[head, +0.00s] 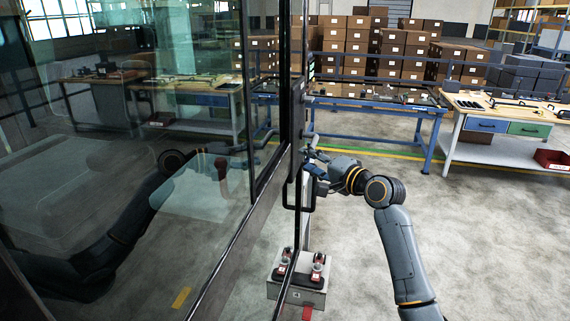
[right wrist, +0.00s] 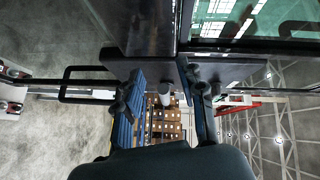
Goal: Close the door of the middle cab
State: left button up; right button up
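The glass door (head: 130,190) of the cab, with a dark metal frame, fills the left of the head view. Its frame (right wrist: 152,30) also shows in the right wrist view. A black loop handle (head: 300,195) sits near the door's edge; in the right wrist view the handle (right wrist: 66,86) lies left of the fingers. My right gripper (head: 316,166) is at the door's edge beside the handle. Its fingers (right wrist: 165,82) are spread apart, close to the edge; whether they touch it I cannot tell. My left gripper is not in view.
A grey box with red-and-black items (head: 298,280) stands on the floor below the door edge. A blue-framed table (head: 385,108) and a workbench (head: 510,110) stand behind, with stacked cartons (head: 365,45) beyond. The floor (head: 480,250) at the right is clear.

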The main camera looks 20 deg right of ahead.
aim_at(278, 167)
jog(key=shift+s+a+r+p, duration=0.25)
jog(key=shift+s+a+p, duration=0.3)
jog(key=shift+a+p, duration=0.45)
jog(key=shift+s+a+r+p, duration=0.25)
jog(key=shift+s+a+p, duration=0.35)
jog(key=shift+a+p, duration=0.35)
jog(key=shift+s+a+r+p, duration=0.25)
jog(key=shift+s+a+p, duration=0.3)
jog(key=shift+a+p, duration=0.45)
jog(key=shift+s+a+r+p, duration=0.1)
jog(key=shift+s+a+p, duration=0.1)
jog(key=shift+s+a, duration=0.3)
jog(key=shift+s+a+p, duration=0.15)
jog(key=shift+a, duration=0.55)
jog(key=shift+s+a, duration=0.15)
